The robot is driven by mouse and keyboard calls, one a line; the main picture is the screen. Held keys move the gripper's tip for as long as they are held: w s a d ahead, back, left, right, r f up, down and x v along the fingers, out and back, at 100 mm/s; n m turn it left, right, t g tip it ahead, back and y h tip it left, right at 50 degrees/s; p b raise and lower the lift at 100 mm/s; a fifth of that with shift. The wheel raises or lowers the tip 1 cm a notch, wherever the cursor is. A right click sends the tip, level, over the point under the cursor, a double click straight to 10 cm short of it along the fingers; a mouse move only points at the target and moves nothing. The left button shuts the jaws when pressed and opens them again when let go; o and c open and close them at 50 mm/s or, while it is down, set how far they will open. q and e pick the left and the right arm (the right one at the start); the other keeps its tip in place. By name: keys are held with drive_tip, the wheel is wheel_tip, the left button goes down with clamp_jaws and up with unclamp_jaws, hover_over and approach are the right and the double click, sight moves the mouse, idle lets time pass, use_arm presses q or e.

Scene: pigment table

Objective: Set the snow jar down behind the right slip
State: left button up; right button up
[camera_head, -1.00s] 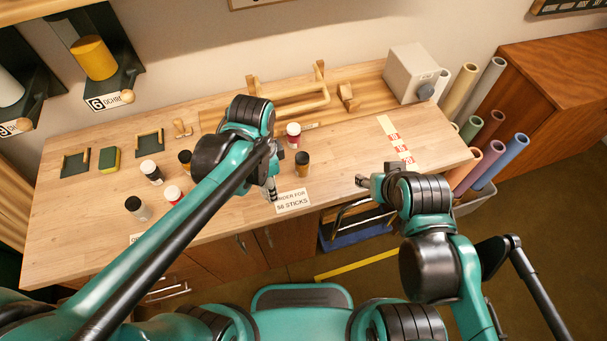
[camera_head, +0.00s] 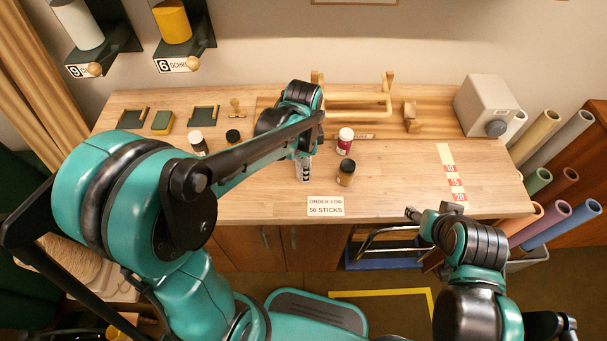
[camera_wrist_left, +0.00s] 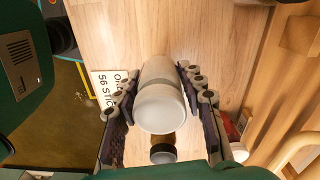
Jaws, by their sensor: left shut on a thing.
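My left gripper (camera_head: 304,169) is shut on the snow jar (camera_wrist_left: 160,102), a white jar with a pale round lid seen between the fingers in the left wrist view. In the head view the gripper hides the jar. The right slip (camera_head: 325,206), reading "ORDER FOR 56 STICKS", lies near the table's front edge; it also shows in the left wrist view (camera_wrist_left: 108,88), left of the jar. The gripper is behind the slip and a little left of it. Whether the jar touches the table I cannot tell. My right gripper (camera_head: 426,214) is at the table's front edge, its opening unclear.
A brown jar with a dark lid (camera_head: 346,173) and a red-labelled jar with a white lid (camera_head: 345,141) stand right of the left gripper. A wooden rack (camera_head: 355,107) stands behind. Two more jars are partly behind my left arm. The table's right part holds a marked strip (camera_head: 451,172).

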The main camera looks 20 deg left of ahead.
use_arm(q)
wheel_tip(320, 180, down, 3)
drive_tip(key=shift+f+b, duration=0.2)
drive_tip(key=shift+b, duration=0.4)
drive_tip(key=shift+r, duration=0.1)
drive_tip(key=shift+f, duration=0.2)
drive_tip(key=o, duration=1.2)
drive_tip(key=shift+o, duration=0.2)
drive_tip(key=shift+r, duration=0.15)
